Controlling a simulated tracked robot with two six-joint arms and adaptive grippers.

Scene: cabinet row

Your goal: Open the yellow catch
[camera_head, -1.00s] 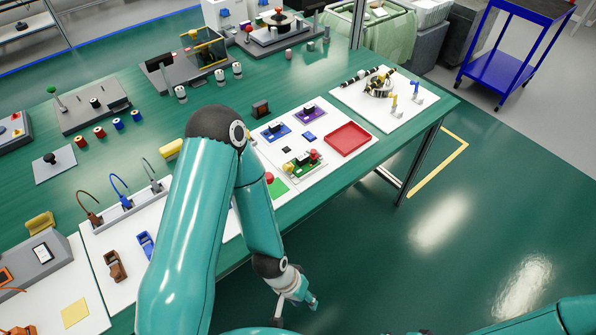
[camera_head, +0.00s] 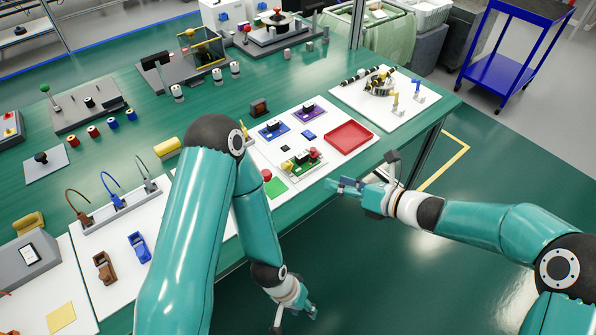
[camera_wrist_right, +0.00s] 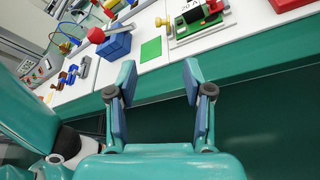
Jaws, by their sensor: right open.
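A small yellow upright piece (camera_head: 395,104), which looks like the yellow catch, stands on the white board at the right end of the bench. A similar blue-topped piece (camera_head: 417,89) stands beside it. Their details are too small to tell. My right gripper (camera_head: 358,172) is open and empty, in front of the bench edge, below and left of the yellow piece and apart from it. Its spread fingers show in the right wrist view (camera_wrist_right: 160,72); the yellow piece is not visible there. My left gripper (camera_head: 295,321) hangs low in front of the bench, its fingers apart and empty.
A red tray (camera_head: 349,139) and a green circuit board (camera_head: 303,163) lie on the bench left of the white board (camera_head: 412,112). A dark round assembly (camera_head: 380,85) is behind the yellow piece. A blue cart (camera_head: 500,72) stands beyond the bench.

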